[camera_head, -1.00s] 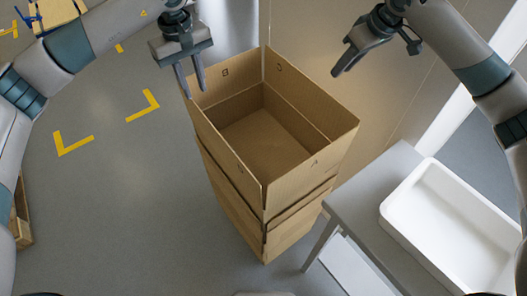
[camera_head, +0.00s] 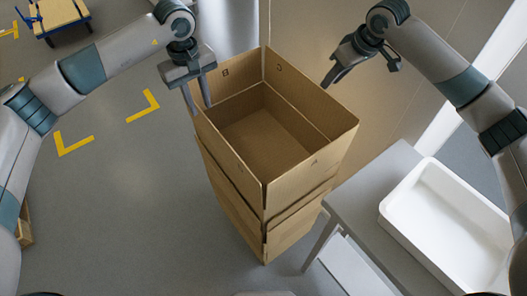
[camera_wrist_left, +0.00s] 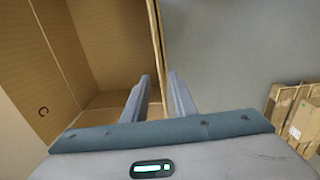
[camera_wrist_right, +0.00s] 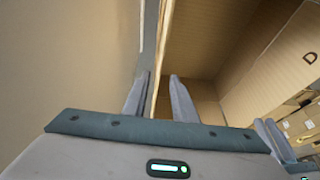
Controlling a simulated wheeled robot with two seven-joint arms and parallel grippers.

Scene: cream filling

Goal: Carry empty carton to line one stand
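An open, empty brown carton (camera_head: 300,172) tops a stack of cartons (camera_head: 235,205) in the middle of the head view; its inside floor is bare. My left gripper (camera_head: 198,98) is open at the carton's left wall. In the left wrist view the wall's edge (camera_wrist_left: 156,50) runs between its two fingers, with gaps showing. My right gripper (camera_head: 332,80) is open by the carton's right wall. In the right wrist view the wall's edge (camera_wrist_right: 163,60) lines up between its fingers; I cannot tell whether they reach below the rim. No line one stand can be identified.
A grey table (camera_head: 345,195) with an empty white tray (camera_head: 455,222) stands close to the stack's right. A wheeled cart (camera_head: 55,18) is at the far left. Yellow corner marks (camera_head: 70,147) lie on open floor at left. A tan panel stands behind the stack.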

